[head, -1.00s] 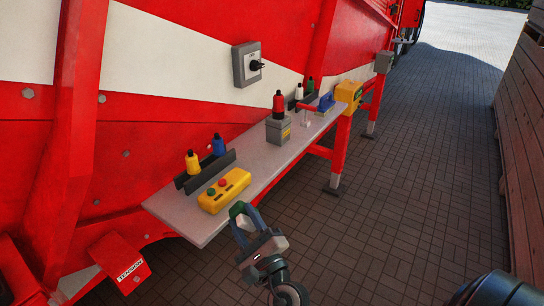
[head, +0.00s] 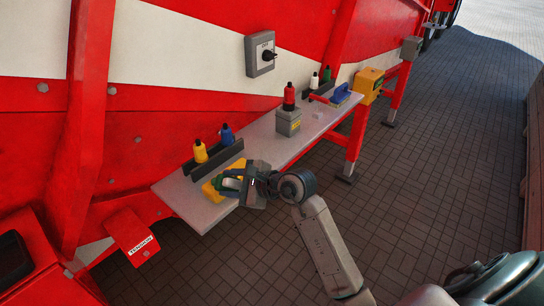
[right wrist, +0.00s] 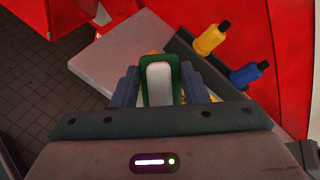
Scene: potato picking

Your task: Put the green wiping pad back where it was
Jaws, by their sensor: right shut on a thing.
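The green wiping pad (right wrist: 146,94), with a pale middle part, sits between the two fingers of my right gripper (right wrist: 160,88) in the right wrist view. In the head view my right gripper (head: 236,183) is shut on the pad and is in front of the yellow control box (head: 212,190), hiding most of it. Only a little of the pad's green shows there. I cannot tell whether the pad touches the box or the shelf. My left gripper is not in view.
The grey shelf (head: 190,205) runs along the red machine. A yellow bottle (head: 200,152) and a blue bottle (head: 226,135) stand in a dark rack. Farther along are a grey box (head: 288,122) with a red bottle and a blue-handled tool (head: 341,94). The near left shelf corner is bare.

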